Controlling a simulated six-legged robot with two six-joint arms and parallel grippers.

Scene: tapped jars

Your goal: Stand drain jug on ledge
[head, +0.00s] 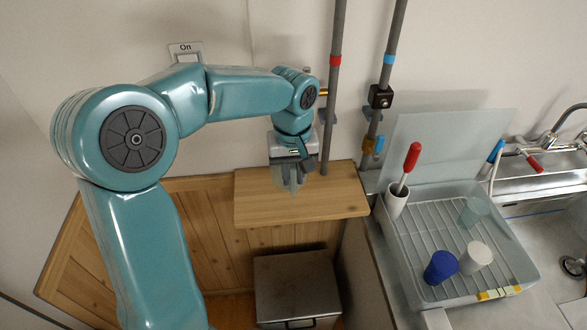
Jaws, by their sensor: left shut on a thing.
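My left gripper (291,163) points down over the wooden ledge (268,214) and is shut on a pale, see-through vessel, which looks like the drain jug (284,181). The fingers and wrist hide much of the jug. It looks about upright, over the back middle part of the ledge. I cannot tell whether its base touches the wood or hangs just above it. My right gripper is not in view.
Grey pipes with a red band (335,60) and a blue band (389,59) run close beside my left wrist. A dish rack (412,245) with cups stands at right beside the sink (552,225). A metal box (298,280) sits below the ledge. The ledge's front is clear.

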